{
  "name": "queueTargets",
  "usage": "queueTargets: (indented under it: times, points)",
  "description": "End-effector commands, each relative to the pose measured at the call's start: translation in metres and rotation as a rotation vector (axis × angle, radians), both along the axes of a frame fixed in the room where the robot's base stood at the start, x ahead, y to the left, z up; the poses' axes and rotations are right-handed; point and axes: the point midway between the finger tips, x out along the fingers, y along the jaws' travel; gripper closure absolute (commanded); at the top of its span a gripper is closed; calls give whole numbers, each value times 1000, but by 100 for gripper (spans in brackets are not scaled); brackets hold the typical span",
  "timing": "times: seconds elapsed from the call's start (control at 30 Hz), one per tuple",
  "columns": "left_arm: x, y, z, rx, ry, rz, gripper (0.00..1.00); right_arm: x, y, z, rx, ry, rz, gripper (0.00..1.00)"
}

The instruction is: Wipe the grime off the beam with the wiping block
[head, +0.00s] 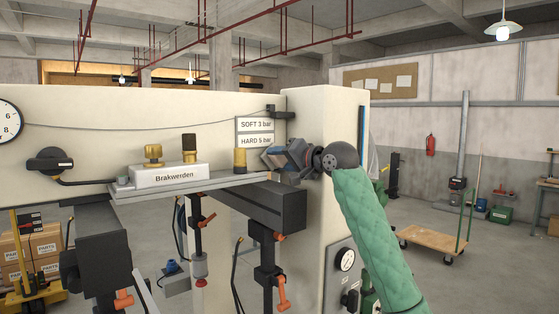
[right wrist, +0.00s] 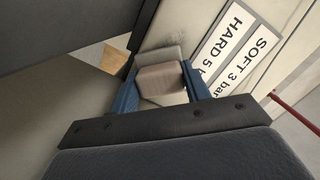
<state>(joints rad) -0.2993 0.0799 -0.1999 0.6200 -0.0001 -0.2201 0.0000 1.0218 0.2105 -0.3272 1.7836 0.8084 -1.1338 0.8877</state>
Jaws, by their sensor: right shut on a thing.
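The beam (head: 90,112) is the long cream body that runs across the head view. My right gripper (head: 272,158) is in front of its right part, just below the signs. In the right wrist view, its blue fingers are shut on the wiping block (right wrist: 162,84), a brownish block with a paler part behind it. The block is close to the cream face; I cannot tell if it touches. Faint dark specks of grime (right wrist: 190,54) show on the cream face beside the block. In the head view the gripper and arm hide this spot. My left gripper is not in view.
Two signs (head: 255,132) hang just above the gripper. Dark brackets (head: 280,205) with orange levers are below.

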Motion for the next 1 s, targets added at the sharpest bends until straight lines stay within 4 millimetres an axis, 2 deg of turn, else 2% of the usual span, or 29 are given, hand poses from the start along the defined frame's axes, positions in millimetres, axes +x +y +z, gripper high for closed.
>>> queueTargets:
  times: [0.13,0.5,0.77,1.0]
  points:
    - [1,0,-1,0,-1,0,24,-1,1,-3,0,4,-1,81]
    - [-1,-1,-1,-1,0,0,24,-19,24,-5,0,5,5,81]
    - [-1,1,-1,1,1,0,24,-23,30,-5,0,6,5,81]
    - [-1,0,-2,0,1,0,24,-32,45,-5,0,6,9,81]
